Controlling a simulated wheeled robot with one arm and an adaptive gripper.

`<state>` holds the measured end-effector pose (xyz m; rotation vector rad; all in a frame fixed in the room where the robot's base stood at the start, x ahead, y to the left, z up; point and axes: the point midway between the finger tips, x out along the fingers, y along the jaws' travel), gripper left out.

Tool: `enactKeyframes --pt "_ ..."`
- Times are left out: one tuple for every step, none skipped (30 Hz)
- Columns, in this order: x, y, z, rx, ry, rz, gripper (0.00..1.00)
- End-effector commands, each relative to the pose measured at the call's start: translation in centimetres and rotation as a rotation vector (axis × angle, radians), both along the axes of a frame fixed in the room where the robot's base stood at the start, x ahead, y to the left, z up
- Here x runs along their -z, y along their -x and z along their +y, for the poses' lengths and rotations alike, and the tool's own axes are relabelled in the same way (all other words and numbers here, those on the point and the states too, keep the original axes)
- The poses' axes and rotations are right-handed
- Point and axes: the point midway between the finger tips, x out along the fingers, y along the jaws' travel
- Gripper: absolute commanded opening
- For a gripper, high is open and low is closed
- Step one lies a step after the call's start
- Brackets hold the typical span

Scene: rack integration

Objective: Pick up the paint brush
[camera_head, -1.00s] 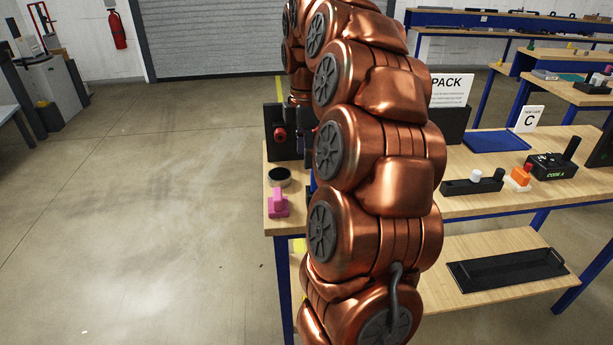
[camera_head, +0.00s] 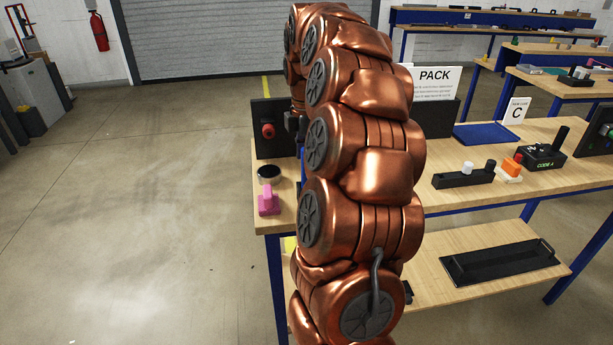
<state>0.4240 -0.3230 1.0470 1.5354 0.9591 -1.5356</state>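I cannot make out a paint brush in this view. My copper arm rises through the middle of the picture and hides part of the wooden workbench (camera_head: 560,195). My gripper (camera_head: 294,124) shows at most as a small dark part at the left of the arm, near a black panel with a red knob (camera_head: 268,130). Its fingers are not clear, so I cannot tell whether it is open or holds anything.
A pink block (camera_head: 269,203) and a round black item (camera_head: 269,173) lie at the bench's left end. Right of my arm are a blue tray (camera_head: 487,135), a black holder (camera_head: 462,179) and a code box (camera_head: 541,156). The floor at left is clear.

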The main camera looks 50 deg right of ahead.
Motion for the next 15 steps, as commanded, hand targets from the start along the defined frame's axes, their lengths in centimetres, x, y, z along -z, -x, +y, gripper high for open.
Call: enactKeyframes --pt "0.2 0.0 0.0 0.000 -0.001 0.002 0.58" --pt "0.4 0.0 0.0 0.000 -0.001 0.002 0.58" --pt "0.7 0.0 0.0 0.000 -0.001 0.002 0.58" --pt "0.9 0.0 -0.1 0.000 0.000 0.001 0.58" --pt "1.2 0.0 -0.1 0.000 -0.001 0.002 0.58" --pt "1.7 0.0 -0.1 -0.001 -0.002 0.004 0.58" --pt "2.1 0.0 -0.1 0.000 -0.003 0.005 0.58" --pt "2.4 0.0 -0.1 0.000 -0.004 0.006 0.58" --pt "2.9 0.0 -0.2 0.000 -0.002 0.004 0.58" --pt "3.3 -0.1 -0.2 0.000 -0.001 0.002 0.58" --pt "3.6 -0.1 -0.2 -0.001 -0.001 0.002 0.58" --pt "4.0 -0.1 -0.1 -0.001 -0.002 0.004 0.58" --pt "4.3 -0.1 -0.1 -0.001 -0.003 0.004 0.58" --pt "4.6 -0.1 -0.1 -0.002 -0.003 0.004 0.58" --pt "4.8 -0.1 -0.1 -0.002 -0.003 0.003 0.58"
